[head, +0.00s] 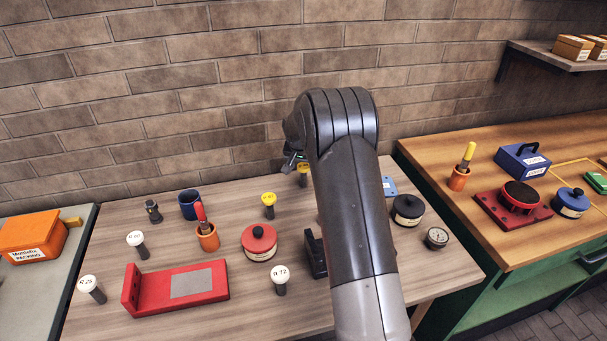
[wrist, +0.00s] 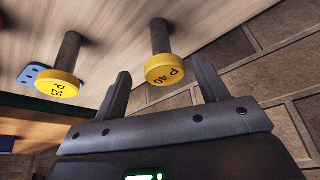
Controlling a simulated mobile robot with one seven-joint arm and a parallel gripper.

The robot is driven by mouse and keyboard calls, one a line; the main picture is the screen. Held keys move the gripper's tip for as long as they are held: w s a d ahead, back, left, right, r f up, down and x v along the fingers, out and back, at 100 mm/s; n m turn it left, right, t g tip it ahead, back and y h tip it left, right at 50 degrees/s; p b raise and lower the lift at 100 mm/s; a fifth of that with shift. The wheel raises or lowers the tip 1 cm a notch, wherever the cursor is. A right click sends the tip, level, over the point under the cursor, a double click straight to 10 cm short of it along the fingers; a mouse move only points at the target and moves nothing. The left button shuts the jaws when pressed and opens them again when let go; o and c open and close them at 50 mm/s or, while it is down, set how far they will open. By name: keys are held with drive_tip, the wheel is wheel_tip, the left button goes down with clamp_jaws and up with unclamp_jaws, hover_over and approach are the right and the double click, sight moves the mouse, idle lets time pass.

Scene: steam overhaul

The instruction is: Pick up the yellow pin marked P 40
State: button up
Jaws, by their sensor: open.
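The yellow pin marked P 40 (wrist: 164,70) stands on the wooden table, its round yellow cap on a dark shank. In the wrist view it shows between the two fingertips of my gripper (wrist: 160,68), with a gap on each side. My gripper is open and empty. In the head view my gripper (head: 291,161) is at the back of the table, partly hidden by my arm. A yellow-capped pin (head: 303,169) beside it seems to be the same pin; its marking is unreadable there. A second yellow pin, marked P 25 (wrist: 58,83), stands to the left in the wrist view.
Another yellow pin (head: 268,198) stands left of my arm. A blue cup (head: 190,204), red pot (head: 259,241), red bracket (head: 150,292) and several white-capped pins share the table. A blue plate (wrist: 30,74) lies near P 25. The brick wall (head: 180,100) is close behind.

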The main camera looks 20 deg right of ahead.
sight(304, 173)
drive_tip(key=shift+a+x, duration=0.15)
drive_tip(key=shift+x, duration=1.2)
drive_tip(key=shift+a+x, duration=0.2)
drive_tip(key=shift+x, duration=1.1)
drive_tip(key=shift+c, duration=0.5)
drive_tip(key=c, duration=1.3)
